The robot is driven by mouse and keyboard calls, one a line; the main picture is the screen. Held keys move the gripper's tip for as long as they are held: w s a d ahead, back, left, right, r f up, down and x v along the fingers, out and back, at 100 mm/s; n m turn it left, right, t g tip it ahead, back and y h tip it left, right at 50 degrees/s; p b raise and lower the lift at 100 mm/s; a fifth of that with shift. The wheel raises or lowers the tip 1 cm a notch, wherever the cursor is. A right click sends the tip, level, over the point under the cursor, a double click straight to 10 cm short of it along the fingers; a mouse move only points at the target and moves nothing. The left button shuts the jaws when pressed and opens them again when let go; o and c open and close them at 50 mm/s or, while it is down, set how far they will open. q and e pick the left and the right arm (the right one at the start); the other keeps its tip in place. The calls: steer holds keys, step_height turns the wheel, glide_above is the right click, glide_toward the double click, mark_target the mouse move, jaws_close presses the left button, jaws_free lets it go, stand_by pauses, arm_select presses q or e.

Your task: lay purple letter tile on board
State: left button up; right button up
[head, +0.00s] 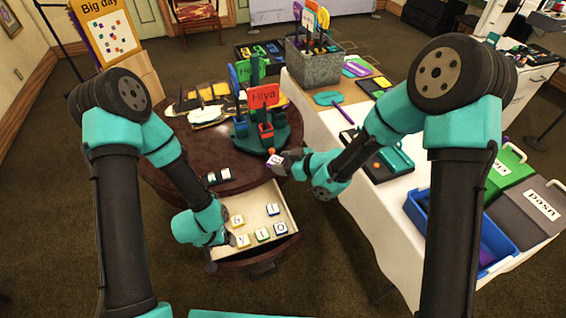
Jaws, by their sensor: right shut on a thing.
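A small tile with a pale lettered face and purple edge (274,160) is in the jaws of my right gripper (282,161), above the right part of the round brown table. My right gripper is shut on it. My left gripper (222,232) is low at the left side of the open drawer (288,209); its fingers are too small and dark to read. Several letter tiles lie in the drawer, among them a blue-edged one (273,210) and a yellow-edged one (237,221). Two dark-edged tiles (218,176) lie at the table's front left. I cannot clearly tell a board under them.
A green stand with coloured holders and a red "Hiya" sign (263,96) rises just behind my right gripper. A white-clothed table (352,215) at right carries a metal bin (313,66), a blue tray (412,206) and lidded boxes. The table's middle left is clear.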

arm_select(q)
steer(key=shift+s+d+f+g+h, duration=0.15)
steer(key=shift+s+d+g, duration=0.1)
steer(key=shift+s, duration=0.4)
steer(key=shift+s+d+f+g+h, duration=0.15)
steer(key=shift+s+g, duration=0.1)
steer(key=shift+s, duration=0.35)
steer(key=shift+w, duration=0.2)
steer(key=shift+t+y, duration=0.6)
steer(key=shift+t, duration=0.2)
steer(key=shift+w+a+r, duration=0.2)
steer(key=shift+w, duration=0.45)
steer(key=shift+w+a+r, duration=0.15)
steer(key=shift+w+a, duration=0.05)
steer(key=shift+w, duration=0.45)
steer(key=shift+w+a+r, duration=0.2)
steer(key=shift+w, duration=0.45)
steer(key=w+r+m+t+y, duration=0.2)
steer(key=w+r+y, duration=0.3)
steer(key=w+r, duration=0.4)
steer(key=shift+w+r+y, duration=0.3)
steer(key=shift+w+r, duration=0.1)
steer(key=shift+w, duration=1.15)
steer(key=shift+s+a+f, duration=0.1)
